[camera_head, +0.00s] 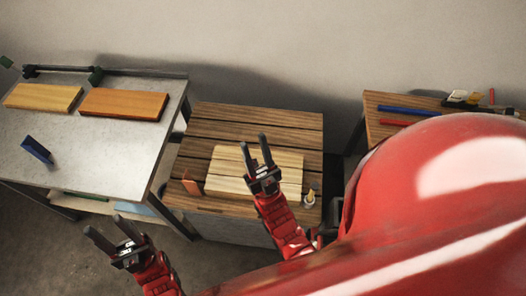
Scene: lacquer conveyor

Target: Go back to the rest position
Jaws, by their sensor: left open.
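My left gripper (103,226) is at the lower left, in front of the grey metal table, with its two dark fingers apart and nothing between them. My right gripper (253,142) is in front of the slatted wooden table in the middle. Its fingers are spread and point up the picture, and I see nothing between them. It overlaps the pale wooden board (220,172) in the picture; whether it touches the board I cannot tell. My large red body covers the lower right.
The slatted table (265,121) holds a brown block (192,184) and a small bottle (310,196). Blue (408,111) and red (400,123) bars lie on the right table.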

